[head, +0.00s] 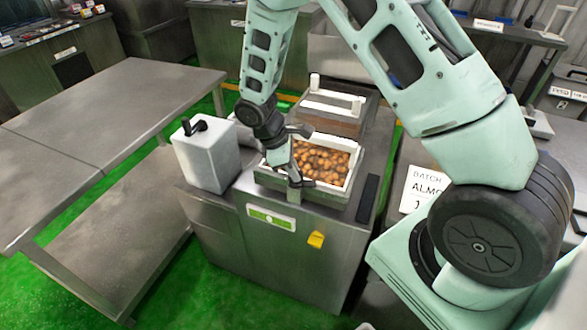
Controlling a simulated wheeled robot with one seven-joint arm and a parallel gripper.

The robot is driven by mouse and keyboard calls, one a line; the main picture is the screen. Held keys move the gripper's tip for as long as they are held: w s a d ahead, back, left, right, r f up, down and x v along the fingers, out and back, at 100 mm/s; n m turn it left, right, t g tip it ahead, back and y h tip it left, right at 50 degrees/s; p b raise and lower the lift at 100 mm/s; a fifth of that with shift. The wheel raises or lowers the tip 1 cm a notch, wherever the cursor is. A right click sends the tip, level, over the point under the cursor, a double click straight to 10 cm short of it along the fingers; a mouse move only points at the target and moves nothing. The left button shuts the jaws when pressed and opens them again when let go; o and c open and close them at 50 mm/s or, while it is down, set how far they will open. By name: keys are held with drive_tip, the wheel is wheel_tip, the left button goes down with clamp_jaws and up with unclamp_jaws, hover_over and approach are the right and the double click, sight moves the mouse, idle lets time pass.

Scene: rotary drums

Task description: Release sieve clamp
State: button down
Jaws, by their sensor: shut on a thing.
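The sieve (347,188) is a pale-rimmed square tray of brown nuts on top of a grey metal cabinet (290,259). A grey metal clamp (295,193) stands at the tray's front edge, left of its middle. My gripper (292,179) reaches down from above at the tray's front left and is shut on the clamp. The wrist hides part of the tray's left side. The fingertips are small here, and their exact contact on the clamp is hard to see.
A white box with a black handle (207,155) stands close to the left of my gripper. A second white-topped frame (332,104) is behind the tray. A yellow knob (316,239) is on the cabinet front. A bare metal table (110,105) is at left.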

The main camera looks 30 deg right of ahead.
drive_tip(key=m+g+y, duration=0.1)
drive_tip(key=m, duration=0.3)
drive_tip(key=shift+w+d+p, duration=0.1)
drive_tip(key=shift+p, duration=0.25)
drive_tip(key=c, duration=1.4)
unclamp_jaws()
drive_tip(key=shift+c, duration=0.2)
drive_tip(key=shift+r, duration=0.1)
drive_tip(key=b+v, duration=0.2)
drive_tip(key=v, duration=1.5)
drive_tip(key=shift+w+d+r, duration=0.15)
drive_tip(key=shift+w+d, duration=0.05)
